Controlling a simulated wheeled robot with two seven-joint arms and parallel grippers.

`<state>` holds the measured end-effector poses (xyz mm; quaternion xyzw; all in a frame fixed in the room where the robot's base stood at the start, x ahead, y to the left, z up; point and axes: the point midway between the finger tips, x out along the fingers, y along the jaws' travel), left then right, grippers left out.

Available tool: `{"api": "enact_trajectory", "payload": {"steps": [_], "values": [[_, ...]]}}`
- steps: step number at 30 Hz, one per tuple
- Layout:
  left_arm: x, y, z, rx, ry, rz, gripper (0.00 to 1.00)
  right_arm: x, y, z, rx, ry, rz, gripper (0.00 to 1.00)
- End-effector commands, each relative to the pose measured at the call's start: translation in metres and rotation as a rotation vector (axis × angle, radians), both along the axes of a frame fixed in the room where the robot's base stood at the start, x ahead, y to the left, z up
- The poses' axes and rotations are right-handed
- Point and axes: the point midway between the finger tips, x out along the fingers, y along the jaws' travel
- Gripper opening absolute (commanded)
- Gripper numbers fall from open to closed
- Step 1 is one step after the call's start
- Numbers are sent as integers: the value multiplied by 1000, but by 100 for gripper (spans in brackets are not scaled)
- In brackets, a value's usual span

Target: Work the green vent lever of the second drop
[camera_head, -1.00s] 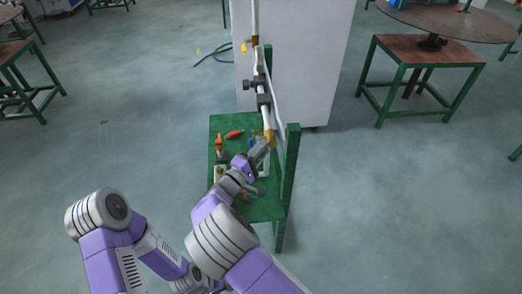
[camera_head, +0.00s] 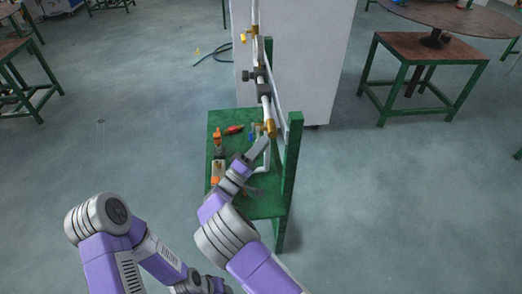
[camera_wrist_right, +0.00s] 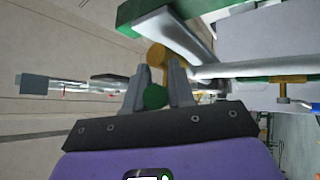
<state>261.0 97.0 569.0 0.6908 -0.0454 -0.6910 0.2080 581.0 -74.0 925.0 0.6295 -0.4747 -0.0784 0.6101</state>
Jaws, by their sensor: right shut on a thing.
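In the right wrist view, the green vent lever's rounded end (camera_wrist_right: 155,97) sits between the fingers of my right gripper (camera_wrist_right: 164,82), which is shut on it. A brass valve body (camera_wrist_right: 157,56) is just beyond the fingertips. In the head view, my right gripper (camera_head: 259,146) is at the brass fitting (camera_head: 270,128) on the lower white pipe, above the green stand. The lever itself is too small and covered to make out there.
The green stand's top (camera_head: 215,122) holds several tools, including a red-handled one (camera_head: 234,130) and an orange one (camera_head: 218,133). A green upright (camera_head: 291,165) stands close right of my right arm. Another brass fitting (camera_wrist_right: 290,80) is on the pipe. Open floor lies left.

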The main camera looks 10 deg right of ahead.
Motion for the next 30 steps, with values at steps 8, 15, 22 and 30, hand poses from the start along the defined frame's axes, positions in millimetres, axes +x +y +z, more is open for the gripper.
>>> {"api": "enact_trajectory", "payload": {"steps": [8, 15, 22, 30], "values": [[0, 0, -14, 0, 0, 0, 43, 2, 0, -6, 0, -74, -1, 0], [0, 0, -15, 0, 0, 0, 43, 2, 0, -5, 0, -84, -1, 0], [0, 0, -14, 0, 0, 0, 43, 2, 0, -5, 1, -82, -1, 28], [0, 0, -14, 0, 0, 0, 43, 2, 0, -4, 0, -82, 0, 44]]}}
